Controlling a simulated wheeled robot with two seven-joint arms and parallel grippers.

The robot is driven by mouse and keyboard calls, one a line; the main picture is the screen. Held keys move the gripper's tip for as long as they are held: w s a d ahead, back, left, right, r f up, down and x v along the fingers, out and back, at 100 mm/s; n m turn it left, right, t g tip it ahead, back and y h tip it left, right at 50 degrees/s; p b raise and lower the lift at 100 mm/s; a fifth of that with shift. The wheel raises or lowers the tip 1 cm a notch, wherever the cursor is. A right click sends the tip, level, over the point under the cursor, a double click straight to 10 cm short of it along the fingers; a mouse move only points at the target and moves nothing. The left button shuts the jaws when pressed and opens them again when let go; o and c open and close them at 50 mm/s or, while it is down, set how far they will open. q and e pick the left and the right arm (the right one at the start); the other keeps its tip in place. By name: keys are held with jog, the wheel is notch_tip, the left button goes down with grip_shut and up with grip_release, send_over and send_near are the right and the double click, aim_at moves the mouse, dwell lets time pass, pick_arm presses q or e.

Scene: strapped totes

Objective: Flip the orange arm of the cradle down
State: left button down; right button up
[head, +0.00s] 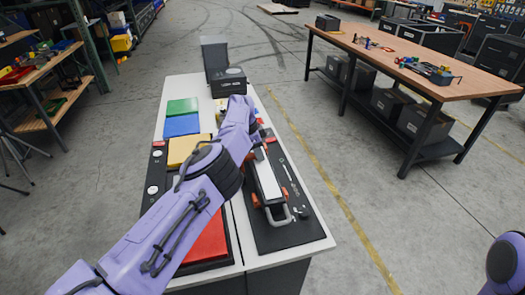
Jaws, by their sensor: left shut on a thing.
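The cradle (268,180) stands on a dark board (290,232) on the right half of the white table. It has a long white bar, a grey U-shaped handle (279,217) at its near end and orange parts (255,200). My left arm reaches over the table from the lower left. My left gripper (257,142) is at the far end of the cradle, by the orange there, and is shut on what looks like the orange arm (270,140). My wrist and forearm hide most of the fingers and part of the cradle. My right gripper is out of view.
Green, blue, yellow and red panels (182,106) lie on the left half of the white table (175,88). A dark box (228,82) stands at its far end. A wooden workbench (400,60) is at the right, with clear floor between.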

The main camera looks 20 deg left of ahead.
aim_at(250, 155)
pick_arm(q)
jog(key=shift+s+d+f, duration=0.1)
jog(key=shift+f, duration=0.2)
jog(key=c, duration=0.9)
grip_release()
jog(key=shift+c, duration=0.2)
jog(key=shift+r, duration=0.1)
jog(key=b+v, duration=0.2)
jog(key=v, duration=0.8)
jog(key=shift+r, duration=0.25)
